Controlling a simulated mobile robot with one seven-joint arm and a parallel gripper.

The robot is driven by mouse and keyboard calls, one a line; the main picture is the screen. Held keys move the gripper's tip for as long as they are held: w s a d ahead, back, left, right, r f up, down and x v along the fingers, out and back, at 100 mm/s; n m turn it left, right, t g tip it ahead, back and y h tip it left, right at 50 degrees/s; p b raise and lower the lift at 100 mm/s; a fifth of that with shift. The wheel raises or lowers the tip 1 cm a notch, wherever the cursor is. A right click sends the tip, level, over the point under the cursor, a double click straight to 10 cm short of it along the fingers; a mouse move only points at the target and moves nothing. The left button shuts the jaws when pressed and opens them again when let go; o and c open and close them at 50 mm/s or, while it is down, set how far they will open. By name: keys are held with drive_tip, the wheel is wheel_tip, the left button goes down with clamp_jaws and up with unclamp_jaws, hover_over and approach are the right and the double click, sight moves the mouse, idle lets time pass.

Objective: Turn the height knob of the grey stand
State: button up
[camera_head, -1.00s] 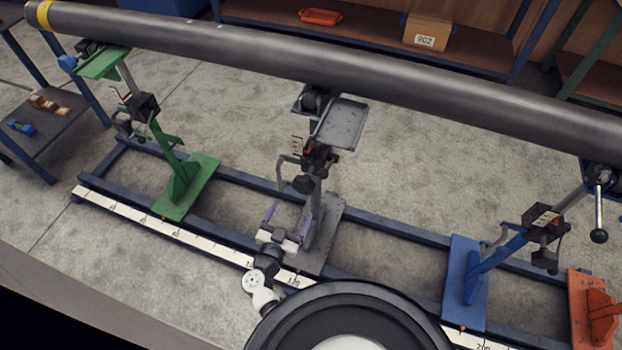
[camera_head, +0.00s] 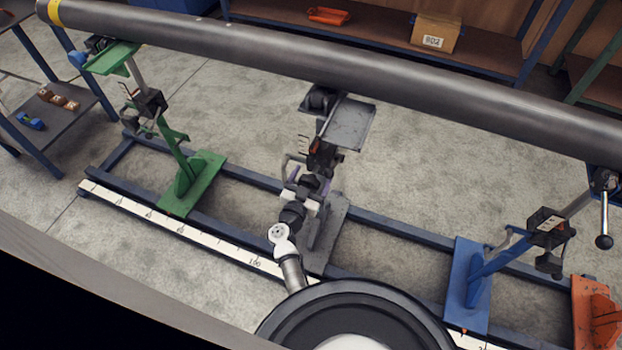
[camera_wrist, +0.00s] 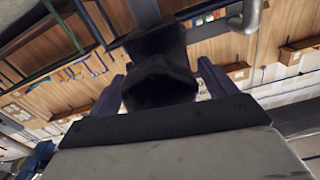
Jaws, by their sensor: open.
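The grey stand (camera_head: 328,240) stands on the blue rail frame in the middle, under the long pipe. Its black height knob (camera_wrist: 160,82) is in the middle of the wrist view, between the two purple fingers of my gripper (camera_wrist: 160,86). Gaps show on both sides of the knob, so the fingers are open around it and do not visibly grip it. In the head view my gripper (camera_head: 303,186) is at the stand's dark clamp, and its body and wrist partly hide the knob and the lower post.
The dark pipe (camera_head: 330,65) runs across above the stands. A green stand (camera_head: 187,185) is to the left, and blue (camera_head: 467,285) and orange (camera_head: 595,310) stands are to the right. A grey tray (camera_head: 350,125) juts out above my gripper. A bent handle shows beside the knob.

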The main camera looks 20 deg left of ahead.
drive_tip(key=shift+c, duration=0.3)
drive_tip(key=c, duration=0.9)
drive_tip(key=shift+m, duration=0.3)
drive_tip(key=shift+f+m+b, duration=0.1)
drive_tip(key=shift+m+b, duration=2)
drive_tip(key=shift+m, duration=8.4)
